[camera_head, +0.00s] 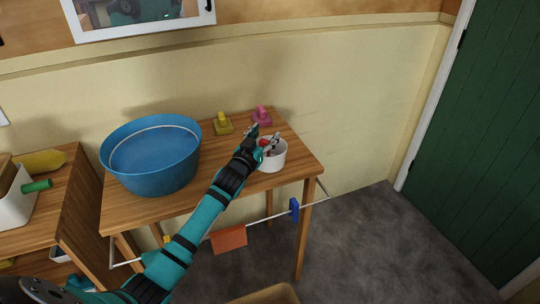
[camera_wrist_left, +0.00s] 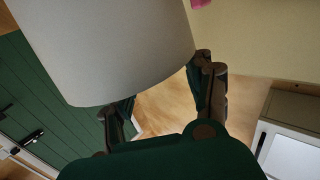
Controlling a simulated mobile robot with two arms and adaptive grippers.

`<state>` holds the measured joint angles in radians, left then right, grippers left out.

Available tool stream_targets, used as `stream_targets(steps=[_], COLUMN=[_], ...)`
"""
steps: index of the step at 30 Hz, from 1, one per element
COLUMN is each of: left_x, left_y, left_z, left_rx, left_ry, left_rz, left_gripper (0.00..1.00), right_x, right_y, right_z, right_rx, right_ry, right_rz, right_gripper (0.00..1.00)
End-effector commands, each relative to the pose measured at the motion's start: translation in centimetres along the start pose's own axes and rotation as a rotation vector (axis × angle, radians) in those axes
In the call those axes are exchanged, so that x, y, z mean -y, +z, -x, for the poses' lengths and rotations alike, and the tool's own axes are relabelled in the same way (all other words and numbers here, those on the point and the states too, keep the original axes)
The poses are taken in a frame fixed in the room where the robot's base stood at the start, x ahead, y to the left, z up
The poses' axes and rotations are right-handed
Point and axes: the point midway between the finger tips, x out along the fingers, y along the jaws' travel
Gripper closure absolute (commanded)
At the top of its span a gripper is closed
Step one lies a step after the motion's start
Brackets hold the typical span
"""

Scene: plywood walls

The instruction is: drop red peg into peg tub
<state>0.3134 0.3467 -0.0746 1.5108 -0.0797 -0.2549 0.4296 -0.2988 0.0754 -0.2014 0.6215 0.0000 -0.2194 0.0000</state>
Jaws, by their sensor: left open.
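The white peg tub (camera_head: 272,160) stands on the wooden table near its right end. My left gripper (camera_head: 264,137) is at the tub's rim with its fingers apart. A small red piece, likely the red peg (camera_head: 265,143), shows at the tub's mouth beside the fingers, partly hidden by them. I cannot tell how deep it sits. In the left wrist view the tub's pale wall (camera_wrist_left: 110,50) fills the upper left, close to the open fingers (camera_wrist_left: 163,95), and no red peg is visible there. My right gripper is not in view.
A large blue basin (camera_head: 150,178) takes up the table's left side. A yellow piece (camera_head: 222,125) and a pink piece (camera_head: 262,117) stand behind the tub. Below the table edge, a rail carries an orange cloth (camera_head: 229,239) and a blue peg (camera_head: 294,210).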

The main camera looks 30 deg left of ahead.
Motion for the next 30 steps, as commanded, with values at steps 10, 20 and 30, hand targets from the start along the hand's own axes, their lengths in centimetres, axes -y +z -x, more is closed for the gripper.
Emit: stream_targets(steps=[10,20,30], left_x=[0.0,0.0,0.0], left_y=[0.2,0.1,0.0], left_z=[3.0,9.8,12.0], left_rx=[0.002,0.002,0.0], left_ry=[0.001,0.0,0.0], left_rz=[0.0,0.0,0.0], left_gripper=[0.47,0.47,0.47], right_x=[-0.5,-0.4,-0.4], right_y=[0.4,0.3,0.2], right_z=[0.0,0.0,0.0], right_rx=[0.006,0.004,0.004], right_ry=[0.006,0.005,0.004], right_rz=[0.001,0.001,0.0], right_gripper=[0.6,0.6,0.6])
